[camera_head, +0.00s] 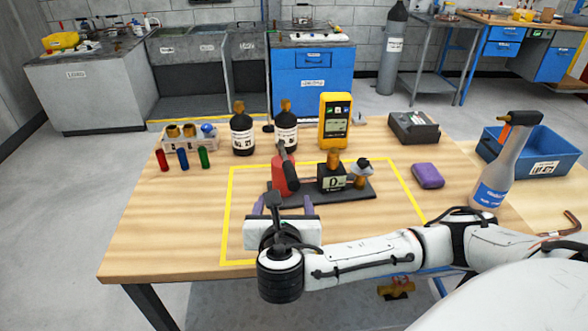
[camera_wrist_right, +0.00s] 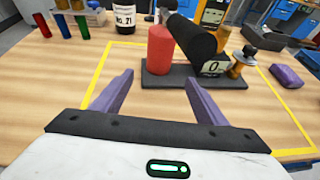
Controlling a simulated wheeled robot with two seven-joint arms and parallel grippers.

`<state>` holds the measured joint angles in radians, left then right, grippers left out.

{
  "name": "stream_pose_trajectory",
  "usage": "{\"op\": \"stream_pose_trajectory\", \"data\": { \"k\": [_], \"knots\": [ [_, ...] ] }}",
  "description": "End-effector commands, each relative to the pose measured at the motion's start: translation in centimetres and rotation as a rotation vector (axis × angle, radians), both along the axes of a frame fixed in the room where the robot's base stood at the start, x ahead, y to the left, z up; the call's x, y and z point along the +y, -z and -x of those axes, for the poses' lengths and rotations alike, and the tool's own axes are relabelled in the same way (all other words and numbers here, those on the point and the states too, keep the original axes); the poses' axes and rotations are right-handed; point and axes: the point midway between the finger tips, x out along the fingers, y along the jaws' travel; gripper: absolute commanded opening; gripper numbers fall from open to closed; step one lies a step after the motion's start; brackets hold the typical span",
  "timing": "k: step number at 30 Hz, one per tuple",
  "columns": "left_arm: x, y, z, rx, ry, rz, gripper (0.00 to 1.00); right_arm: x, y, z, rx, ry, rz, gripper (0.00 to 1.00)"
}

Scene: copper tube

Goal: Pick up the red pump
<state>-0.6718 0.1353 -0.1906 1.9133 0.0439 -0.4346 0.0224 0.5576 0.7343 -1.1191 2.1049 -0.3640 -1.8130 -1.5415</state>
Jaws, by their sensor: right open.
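The red pump (camera_head: 285,177) stands upright on a dark base plate (camera_head: 352,194) inside a yellow taped outline on the wooden table. It has a dark handle on top that leans toward my arm in the wrist view. My right gripper (camera_head: 285,204) is open, just in front of the pump, with its purple fingers pointing at it. In the right wrist view the pump (camera_wrist_right: 161,50) is beyond the fingertips and between their lines, apart from them. A black gauge block (camera_head: 333,177) with a brass top and a brass fitting (camera_head: 361,172) share the base plate. My left gripper is not in view.
Two dark bottles (camera_head: 242,134) and a yellow meter (camera_head: 335,120) stand behind the base plate. Small red, blue and green cylinders (camera_head: 183,159) stand at the left. A purple block (camera_head: 428,175), a spray bottle (camera_head: 497,175) and a blue bin (camera_head: 557,165) are at the right. The front-left table is clear.

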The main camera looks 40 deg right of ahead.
Motion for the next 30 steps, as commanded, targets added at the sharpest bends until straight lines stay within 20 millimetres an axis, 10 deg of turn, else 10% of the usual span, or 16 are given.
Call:
{"op": "stream_pose_trajectory", "data": {
  "k": [30],
  "knots": [
    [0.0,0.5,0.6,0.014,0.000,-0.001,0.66,-5.7,3.7,-7.7,0.001,0.001,0.012,0.67]
  ]
}}
